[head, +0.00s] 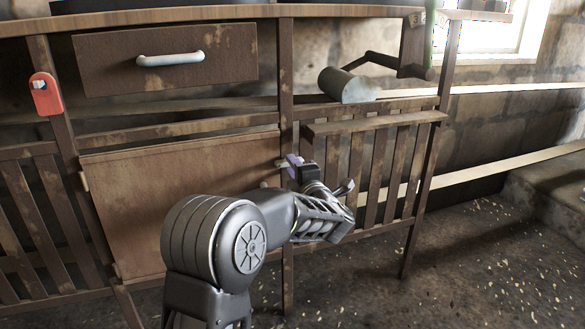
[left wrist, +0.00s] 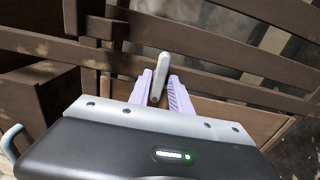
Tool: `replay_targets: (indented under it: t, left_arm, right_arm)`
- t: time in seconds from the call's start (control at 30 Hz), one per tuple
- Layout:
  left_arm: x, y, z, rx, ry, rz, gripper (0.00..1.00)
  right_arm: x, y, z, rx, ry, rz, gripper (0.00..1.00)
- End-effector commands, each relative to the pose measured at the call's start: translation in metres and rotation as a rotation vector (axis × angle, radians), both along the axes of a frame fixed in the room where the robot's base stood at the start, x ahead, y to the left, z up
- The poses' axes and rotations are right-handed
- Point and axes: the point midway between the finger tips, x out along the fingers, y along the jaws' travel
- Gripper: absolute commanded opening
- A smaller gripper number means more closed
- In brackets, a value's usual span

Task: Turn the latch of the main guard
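The main guard is a brown wooden panel (head: 175,205) in the lower front of the bench, closed in its frame. The latch (left wrist: 158,75) is a short pale grey bar by the guard's right edge; in the head view most of it is hidden by my gripper. My left gripper (head: 293,164) reaches the post at that edge. In the left wrist view, its two pale purple fingers (left wrist: 160,88) stand on either side of the latch, with small gaps showing, so it looks open around the bar. My right gripper is not in view.
A drawer with a pale handle (head: 170,59) is above the guard. A red plate with a switch (head: 46,94) is on the left post. A grey cylinder on a dark arm (head: 347,86) sits above the slatted panel (head: 375,165) at right. Floor is free at right.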

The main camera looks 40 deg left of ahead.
Motion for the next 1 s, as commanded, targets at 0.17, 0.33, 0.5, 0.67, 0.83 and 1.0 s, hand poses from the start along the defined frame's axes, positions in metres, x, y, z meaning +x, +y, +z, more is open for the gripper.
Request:
replay_targets:
  t: [0.17,0.33,0.5,0.67,0.83,1.0]
  left_arm:
    - [0.000,0.000,0.000,0.001,0.000,0.000,0.37]
    - [0.000,0.000,0.000,0.002,0.001,0.001,0.37]
    - [-0.003,-0.005,0.001,0.000,0.002,-0.001,0.37]
    - [-0.015,-0.022,0.003,0.001,0.003,-0.001,0.37]
    - [-0.031,-0.046,0.003,0.001,0.003,-0.003,0.37]
    - [-0.042,-0.061,0.001,0.001,0.002,-0.001,0.37]
  right_arm:
    - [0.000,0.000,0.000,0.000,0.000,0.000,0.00]
    - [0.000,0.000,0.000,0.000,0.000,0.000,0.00]
    - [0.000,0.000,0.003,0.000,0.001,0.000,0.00]
    - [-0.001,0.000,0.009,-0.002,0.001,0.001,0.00]
    - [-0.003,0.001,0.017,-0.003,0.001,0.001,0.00]
    - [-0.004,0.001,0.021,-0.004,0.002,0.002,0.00]
